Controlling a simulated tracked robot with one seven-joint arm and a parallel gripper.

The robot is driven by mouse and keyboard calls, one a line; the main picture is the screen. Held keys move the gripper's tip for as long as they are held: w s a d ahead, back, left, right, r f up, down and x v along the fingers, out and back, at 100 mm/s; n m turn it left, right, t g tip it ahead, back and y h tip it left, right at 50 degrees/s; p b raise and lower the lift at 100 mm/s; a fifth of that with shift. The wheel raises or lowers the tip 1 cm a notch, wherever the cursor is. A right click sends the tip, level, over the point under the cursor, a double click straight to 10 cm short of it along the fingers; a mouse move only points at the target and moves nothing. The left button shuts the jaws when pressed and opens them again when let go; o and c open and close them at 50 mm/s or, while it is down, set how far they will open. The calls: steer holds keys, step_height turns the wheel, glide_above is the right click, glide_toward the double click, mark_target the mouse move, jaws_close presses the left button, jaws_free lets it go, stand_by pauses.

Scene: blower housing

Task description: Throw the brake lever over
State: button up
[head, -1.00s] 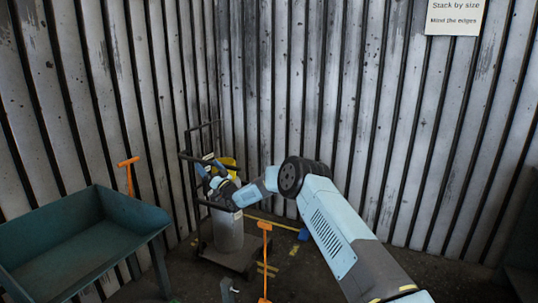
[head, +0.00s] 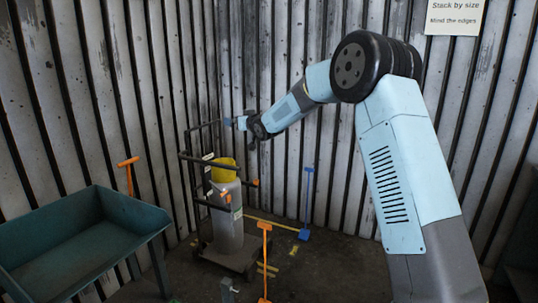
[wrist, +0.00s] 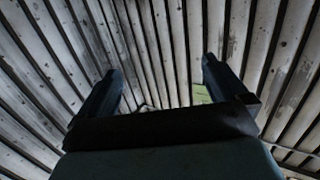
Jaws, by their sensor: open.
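A wheeled trolley (head: 240,258) with a dark tube frame stands near the wall corner in the head view. It carries a grey cylinder (head: 228,232) with a yellow top (head: 224,171). A small orange-tipped part (head: 255,183) sticks out at the trolley's right side, and another orange part (head: 227,198) shows at the cylinder's front. I cannot tell which is the brake lever. My gripper (head: 236,122) is above the trolley, apart from it and empty.
A teal bin (head: 95,245) on legs stands at the left. Orange T-handles stand behind it (head: 128,163) and in front of the trolley (head: 265,228). A blue T-handled post (head: 308,172) stands right of the trolley. Ribbed metal walls close off the back.

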steer(key=s+d+r+m+g+h, duration=0.2)
steer(key=s+d+r+h, duration=0.2)
steer(key=s+d, duration=0.8)
steer(key=s+d+r+m+g+h, duration=0.1)
steer(key=s+d+r+m+h, duration=0.2)
steer(key=s+d, duration=0.85)
steer(key=s+d+f+g, duration=0.2)
steer(key=s+d+f, duration=0.1)
steer(key=s, duration=0.9)
steer(key=s+d+f+m+g+h, duration=0.1)
steer(key=s+d+f, duration=0.2)
steer(key=s, duration=0.9)
steer(key=s+d+f+g+h, duration=0.1)
steer(key=s+d, duration=0.4)
steer(key=s, duration=0.7)
step_height(320, 180, down, 2)
steer(key=shift+d+f+m+g, duration=0.15)
steer(key=shift+m+g, duration=0.25)
steer(key=shift+g, duration=0.4)
